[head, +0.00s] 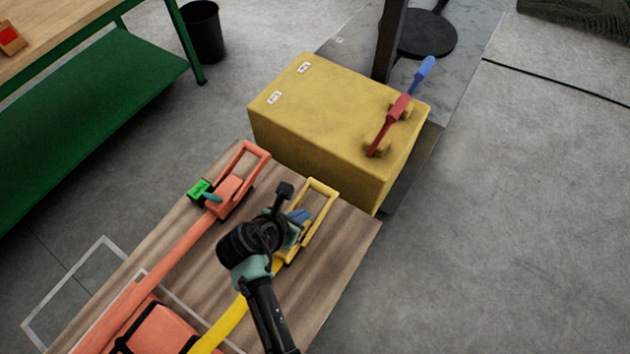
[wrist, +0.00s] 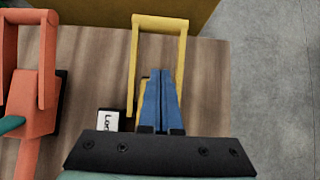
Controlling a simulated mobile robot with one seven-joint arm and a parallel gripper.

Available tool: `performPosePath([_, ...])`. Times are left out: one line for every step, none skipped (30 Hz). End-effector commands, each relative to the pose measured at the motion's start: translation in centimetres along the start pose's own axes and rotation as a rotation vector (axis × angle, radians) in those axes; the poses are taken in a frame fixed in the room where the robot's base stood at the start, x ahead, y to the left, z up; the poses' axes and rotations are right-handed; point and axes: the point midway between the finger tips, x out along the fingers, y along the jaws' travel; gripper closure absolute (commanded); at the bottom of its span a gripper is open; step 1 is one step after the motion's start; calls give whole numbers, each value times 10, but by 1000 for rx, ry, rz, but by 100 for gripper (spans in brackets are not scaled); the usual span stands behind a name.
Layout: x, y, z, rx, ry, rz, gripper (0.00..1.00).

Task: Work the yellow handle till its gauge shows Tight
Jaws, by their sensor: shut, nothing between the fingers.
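The yellow handle (head: 323,207) is a rectangular loop on a yellow ratchet at the right of the wooden board, joined to a yellow strap (head: 232,316). In the wrist view the handle (wrist: 161,22) stretches away from me. My gripper (head: 298,217) is over the yellow ratchet. Its blue fingers (wrist: 161,103) are shut and empty, appearing inside the loop's outline; I cannot tell whether they touch it. My gripper hides much of the ratchet body.
An orange ratchet (head: 232,187) with a green gauge (head: 199,189) lies left of the yellow one. A yellow box (head: 320,110) with a red lever (head: 390,122) and a blue grip stands beyond the board (head: 345,262). A green bench (head: 100,85) is at far left.

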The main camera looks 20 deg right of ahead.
Motion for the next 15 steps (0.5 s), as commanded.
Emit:
performPosePath([0, 0, 0, 0, 0, -1, 100])
performPosePath([1, 0, 0, 0, 0, 0, 100])
performPosePath([1, 0, 0, 1, 0, 0, 100])
performPosePath([0, 0, 0, 1, 0, 0, 100])
performPosePath([0, 0, 0, 1, 0, 1, 100])
performPosePath([0, 0, 0, 2, 0, 1, 100])
performPosePath([1, 0, 0, 2, 0, 1, 100])
performPosePath([1, 0, 0, 3, 0, 1, 100])
performPosePath([3, 0, 0, 3, 0, 1, 100])
performPosePath([5, 0, 0, 3, 0, 0, 100])
performPosePath([7, 0, -1, 3, 1, 0, 100])
performPosePath([11, 0, -1, 4, 1, -1, 100])
performPosePath([15, 0, -1, 5, 1, 0, 100])
performPosePath([19, 0, -1, 5, 2, -1, 100])
performPosePath([25, 1, -1, 6, 2, 0, 100])
